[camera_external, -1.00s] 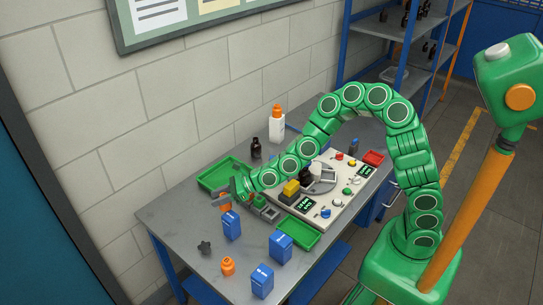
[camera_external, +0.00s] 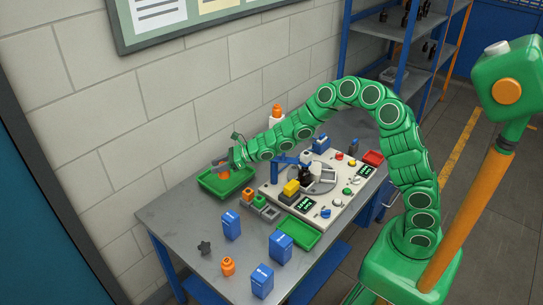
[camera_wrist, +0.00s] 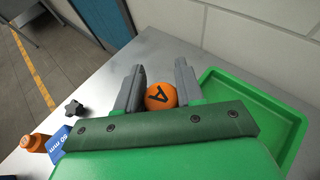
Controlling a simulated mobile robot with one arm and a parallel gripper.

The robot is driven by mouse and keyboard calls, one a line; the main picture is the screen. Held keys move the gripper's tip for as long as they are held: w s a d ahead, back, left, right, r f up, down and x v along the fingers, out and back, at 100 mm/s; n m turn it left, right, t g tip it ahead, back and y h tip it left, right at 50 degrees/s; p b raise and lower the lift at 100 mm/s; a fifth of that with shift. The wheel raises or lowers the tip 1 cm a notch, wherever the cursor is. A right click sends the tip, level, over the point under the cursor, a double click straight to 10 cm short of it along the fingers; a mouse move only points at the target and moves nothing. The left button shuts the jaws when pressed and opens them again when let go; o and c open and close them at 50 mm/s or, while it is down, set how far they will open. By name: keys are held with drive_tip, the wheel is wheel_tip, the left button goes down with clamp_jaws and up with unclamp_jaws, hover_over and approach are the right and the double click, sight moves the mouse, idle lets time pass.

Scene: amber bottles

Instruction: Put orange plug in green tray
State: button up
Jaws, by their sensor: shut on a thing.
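In the external view the plug (camera_external: 223,172) shows as a small orange patch, partly covered by the fingers, at the large green tray (camera_external: 210,188). In the wrist view this tray (camera_wrist: 262,84) lies to the right of the fingers. I cannot tell how high the plug is above the tray floor. A second, smaller green tray (camera_external: 311,235) is at the table's front edge.
Coloured blocks (camera_external: 260,203) and a control panel (camera_external: 331,211) lie right of the large tray. Several blue boxes (camera_external: 232,225), an orange item (camera_external: 228,266) and a black knob (camera_external: 204,248) are in front. A wall (camera_external: 120,160) runs behind the table.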

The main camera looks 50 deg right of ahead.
drive_tip(key=w+d+f, duration=0.3)
drive_tip(key=w+d, duration=0.6)
drive_tip(key=d, duration=0.2)
drive_tip(key=shift+d+f, duration=0.1)
drive_tip(key=shift+f, duration=4.65)
drive_tip(key=shift+f, duration=0.1)
drive_tip(key=o, duration=1.1)
drive_tip(key=shift+s+d+r, duration=0.1)
drive_tip(key=shift+d+r, duration=0.1)
drive_tip(key=v, duration=1)
drive_tip(key=shift+v, duration=0.75)
